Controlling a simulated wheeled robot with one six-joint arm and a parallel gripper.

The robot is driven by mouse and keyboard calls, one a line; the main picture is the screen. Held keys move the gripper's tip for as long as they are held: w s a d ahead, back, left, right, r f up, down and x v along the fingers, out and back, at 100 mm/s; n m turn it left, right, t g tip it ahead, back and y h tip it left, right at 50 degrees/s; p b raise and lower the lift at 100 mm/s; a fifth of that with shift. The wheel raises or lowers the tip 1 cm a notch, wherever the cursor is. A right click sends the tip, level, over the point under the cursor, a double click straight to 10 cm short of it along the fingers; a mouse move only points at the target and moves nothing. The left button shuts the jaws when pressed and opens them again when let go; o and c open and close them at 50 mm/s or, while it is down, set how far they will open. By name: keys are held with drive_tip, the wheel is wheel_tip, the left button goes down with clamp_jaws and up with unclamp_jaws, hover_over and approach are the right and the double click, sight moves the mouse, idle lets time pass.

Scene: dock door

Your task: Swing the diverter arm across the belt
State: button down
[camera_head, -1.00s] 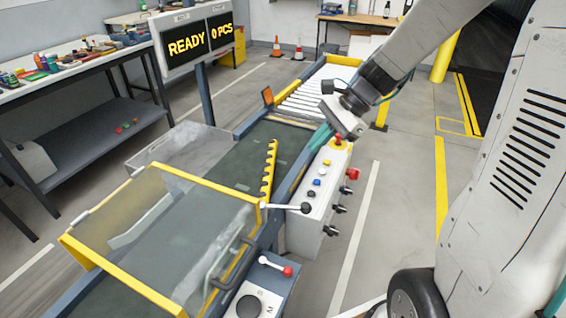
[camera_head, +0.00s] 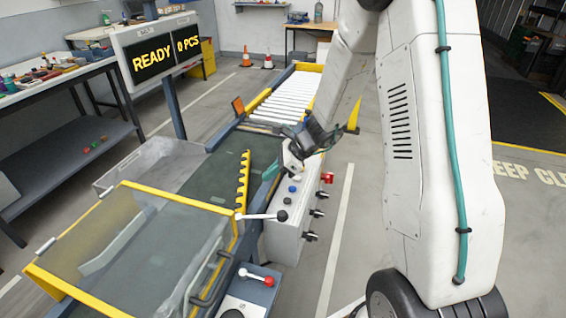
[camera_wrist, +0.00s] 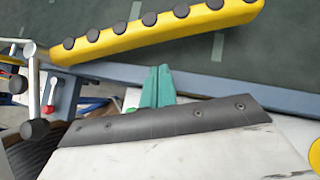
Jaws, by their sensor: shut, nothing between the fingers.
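The diverter arm (camera_head: 243,182) is a yellow bar with a toothed edge, lying lengthwise along the right part of the dark belt (camera_head: 200,178). Its yellow bar with dark round studs also crosses the top of the wrist view (camera_wrist: 165,27). A metal lever with a black knob (camera_head: 282,216) sticks out to the right by the bar's near end. My gripper (camera_head: 268,174) is shut and empty, its teal fingers by the belt's right rail, right of the bar. In the wrist view the fingers (camera_wrist: 157,84) reach the blue rail, apart from the yellow bar.
A control box (camera_head: 287,240) with buttons and side knobs stands right of the belt. A clear guard with a yellow frame (camera_head: 180,200) covers the near belt. A red-knobbed lever (camera_head: 268,281) is nearby. White rollers (camera_head: 287,97) lie beyond. The sign (camera_head: 158,50) reads READY, 0 PCS.

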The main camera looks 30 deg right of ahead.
sight(242, 171)
drive_tip(key=shift+w+a+r, duration=0.1)
drive_tip(key=shift+w+a, duration=0.3)
drive_tip(key=shift+a, duration=0.45)
drive_tip(key=shift+w+a+r, duration=0.1)
drive_tip(key=shift+w+a, duration=0.3)
drive_tip(key=shift+a, duration=0.45)
drive_tip(key=w+a+n+g, duration=0.1)
drive_tip(key=a, duration=0.1)
drive_tip(key=w+a+n+g, duration=0.1)
drive_tip(key=a+n, duration=0.1)
drive_tip(key=a, duration=0.1)
drive_tip(key=w+a+n+g, duration=0.1)
drive_tip(key=a+n, duration=0.1)
drive_tip(key=shift+w+a+g+y, duration=0.15)
drive_tip(key=shift+w+g+y, duration=0.1)
drive_tip(key=shift+g+y, duration=0.15)
drive_tip(key=shift+n, duration=0.3)
drive_tip(key=shift+a, duration=0.15)
drive_tip(key=d, duration=0.4)
drive_tip(key=shift+w+d, duration=0.1)
drive_tip(key=shift+d, duration=0.3)
drive_tip(key=v, duration=0.9)
drive_tip(key=shift+d+r, duration=0.15)
drive_tip(key=shift+r, duration=0.15)
